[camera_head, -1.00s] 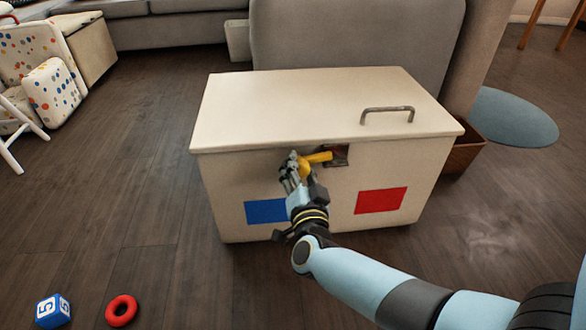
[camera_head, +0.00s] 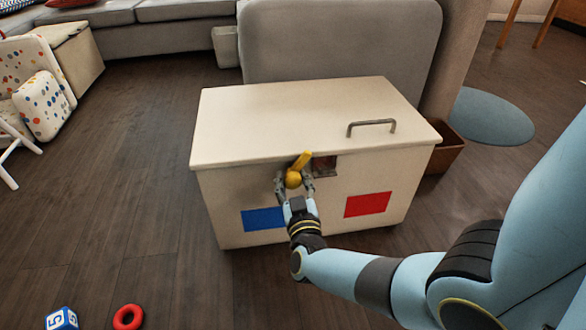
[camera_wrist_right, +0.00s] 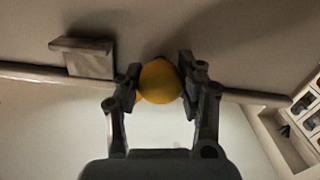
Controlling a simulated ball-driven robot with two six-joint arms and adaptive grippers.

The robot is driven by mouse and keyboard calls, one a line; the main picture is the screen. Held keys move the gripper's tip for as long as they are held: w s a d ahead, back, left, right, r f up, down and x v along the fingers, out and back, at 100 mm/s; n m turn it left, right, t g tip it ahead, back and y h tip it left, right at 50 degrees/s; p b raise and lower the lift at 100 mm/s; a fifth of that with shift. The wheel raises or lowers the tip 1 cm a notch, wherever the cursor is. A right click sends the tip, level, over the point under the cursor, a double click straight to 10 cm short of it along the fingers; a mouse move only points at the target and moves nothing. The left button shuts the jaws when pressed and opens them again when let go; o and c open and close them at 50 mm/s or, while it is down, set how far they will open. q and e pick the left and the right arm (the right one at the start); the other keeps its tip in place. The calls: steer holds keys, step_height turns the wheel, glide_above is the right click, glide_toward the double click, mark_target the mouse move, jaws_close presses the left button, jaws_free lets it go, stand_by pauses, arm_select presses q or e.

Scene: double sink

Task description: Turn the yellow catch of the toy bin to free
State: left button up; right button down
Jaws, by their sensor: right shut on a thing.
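The toy bin (camera_head: 225,190) is a cream box with a closed lid (camera_head: 290,110). Its yellow catch (camera_head: 302,160) is on the front face, just under the lid edge. The catch's arm points up and slightly right from its round knob. My right gripper (camera_head: 294,182) is shut on the knob, one finger on each side. In the right wrist view the yellow knob (camera_wrist_right: 158,82) sits between the two fingertips of my right gripper (camera_wrist_right: 158,85). The left gripper is in neither view.
A metal bracket (camera_head: 325,165) sits right of the catch, and another view of it shows in the wrist view (camera_wrist_right: 85,58). Blue (camera_head: 263,220) and red (camera_head: 368,204) panels mark the front. A red ring (camera_head: 128,317) and a blue block (camera_head: 62,318) lie on the floor.

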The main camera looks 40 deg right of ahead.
steer(key=n+p, duration=0.1)
steer(key=n, duration=0.3)
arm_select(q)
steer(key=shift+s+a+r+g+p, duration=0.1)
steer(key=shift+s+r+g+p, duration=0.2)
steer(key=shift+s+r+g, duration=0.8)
arm_select(e)
steer(key=shift+n, duration=1.4)
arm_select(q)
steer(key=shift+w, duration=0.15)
arm_select(e)
steer(key=c, duration=0.8)
jaws_free()
steer(key=shift+s, duration=0.1)
steer(key=v, duration=1.2)
